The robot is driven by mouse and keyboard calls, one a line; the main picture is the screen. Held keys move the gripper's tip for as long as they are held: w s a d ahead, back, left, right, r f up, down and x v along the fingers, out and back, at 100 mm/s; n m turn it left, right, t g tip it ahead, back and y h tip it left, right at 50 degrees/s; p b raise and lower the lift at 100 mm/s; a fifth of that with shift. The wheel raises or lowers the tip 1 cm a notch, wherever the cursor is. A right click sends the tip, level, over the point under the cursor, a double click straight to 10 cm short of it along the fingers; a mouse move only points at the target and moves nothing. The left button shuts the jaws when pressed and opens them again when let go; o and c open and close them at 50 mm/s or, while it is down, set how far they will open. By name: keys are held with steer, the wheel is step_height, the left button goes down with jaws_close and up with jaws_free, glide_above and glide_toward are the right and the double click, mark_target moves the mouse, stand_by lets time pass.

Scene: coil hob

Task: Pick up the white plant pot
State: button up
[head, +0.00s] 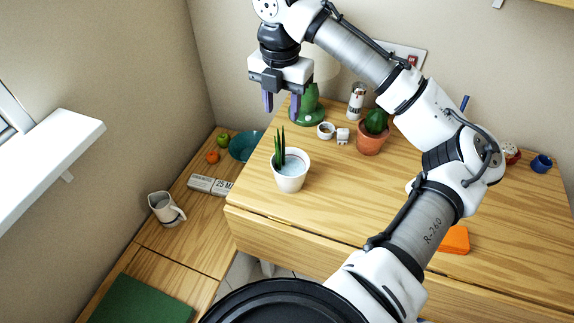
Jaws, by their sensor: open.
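The white plant pot (290,177) stands upright on the wooden table (350,208), near its left edge. A green spiky plant (279,149) rises from its left side, above a pale grey-blue fill. My gripper (282,101) is open and empty, with its fingers pointing down. It appears higher in the picture than the pot, apart from it, and in front of a green lamp (310,105). How far it is from the pot in depth is hard to tell.
A terracotta pot with a cactus (371,137), a small cup (326,130) and a white cube-like item (342,136) stand behind the pot to the right. A teal bowl (244,147), fruit and a jug (166,209) sit on a lower surface at left. Bare tabletop lies right of the pot.

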mark_target(282, 127)
step_height(282, 127, down, 5)
steer(key=shift+f, duration=0.1)
steer(key=shift+s+a+f+p, duration=0.15)
steer(key=shift+f+p, duration=0.3)
steer(key=shift+f, duration=0.9)
steer(key=shift+s+a+f+p, duration=0.15)
steer(key=shift+f+p, duration=0.3)
steer(key=shift+f, duration=0.85)
steer(key=shift+w, duration=0.1)
steer(key=shift+c, duration=0.3)
jaws_close()
steer(key=shift+r, duration=0.1)
